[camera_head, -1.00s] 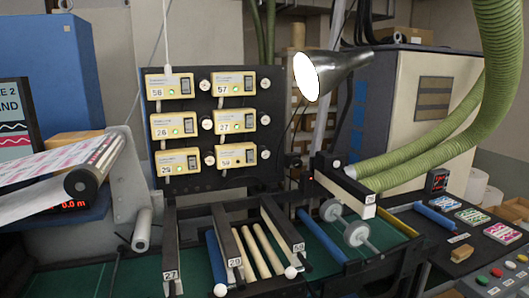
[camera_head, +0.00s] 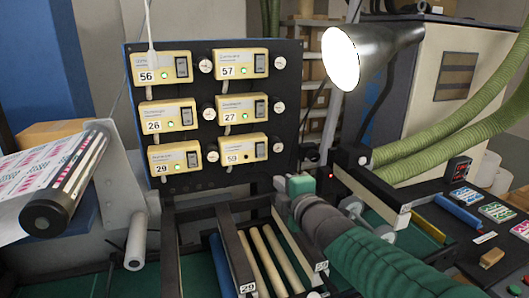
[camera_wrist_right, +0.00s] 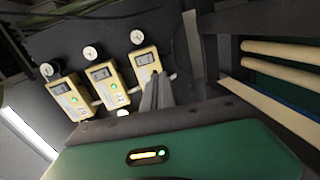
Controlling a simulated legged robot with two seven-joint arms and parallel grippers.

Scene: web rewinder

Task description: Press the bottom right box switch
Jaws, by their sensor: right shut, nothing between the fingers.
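The bottom right box (camera_head: 238,155), cream with the label 59, is on the black upright panel. Its dark switch (camera_head: 261,150) is at the box's right side, and a green light shows on the box. My right gripper (camera_head: 282,188) is below and to the right of this box, apart from it in the head view. In the right wrist view its shut, empty fingers (camera_wrist_right: 157,92) overlap the lower part of the nearest box (camera_wrist_right: 145,62), which appears to be the same one. My left gripper is out of view.
Several similar boxes, including box 27 (camera_head: 239,109) just above, share the panel (camera_head: 197,60), with round gauges beside them. Cream rollers (camera_head: 262,260) lie below. A lamp (camera_head: 365,52) hangs at the upper right. A printed roll (camera_head: 65,180) is at the left.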

